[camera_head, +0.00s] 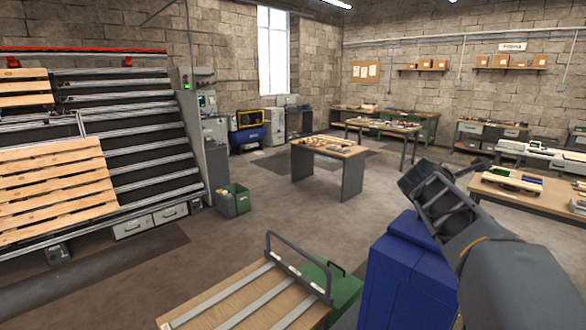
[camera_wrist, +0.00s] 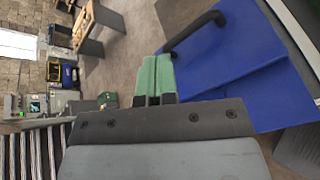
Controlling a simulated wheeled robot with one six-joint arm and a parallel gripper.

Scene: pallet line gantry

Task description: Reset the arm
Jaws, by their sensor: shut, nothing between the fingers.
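My arm comes in from the lower right of the head view, bent up and to the left. My gripper (camera_head: 412,184) is raised in the air near the blue boxy body (camera_head: 402,272), which stands below it. In the wrist view my gripper (camera_wrist: 156,62) shows two green fingers lying side by side, shut with nothing between them. The blue surface with a black handle (camera_wrist: 198,32) lies to the right of the fingers in that view. No contact with it can be made out.
A wood-topped cart (camera_head: 215,302) with a metal rail stands at the front. A table (camera_head: 328,150) with small items stands mid-room, and a bench (camera_head: 535,198) at the right. A pallet rack (camera_head: 140,140) fills the left, with a green bin (camera_head: 233,200) beside it. Open floor lies between.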

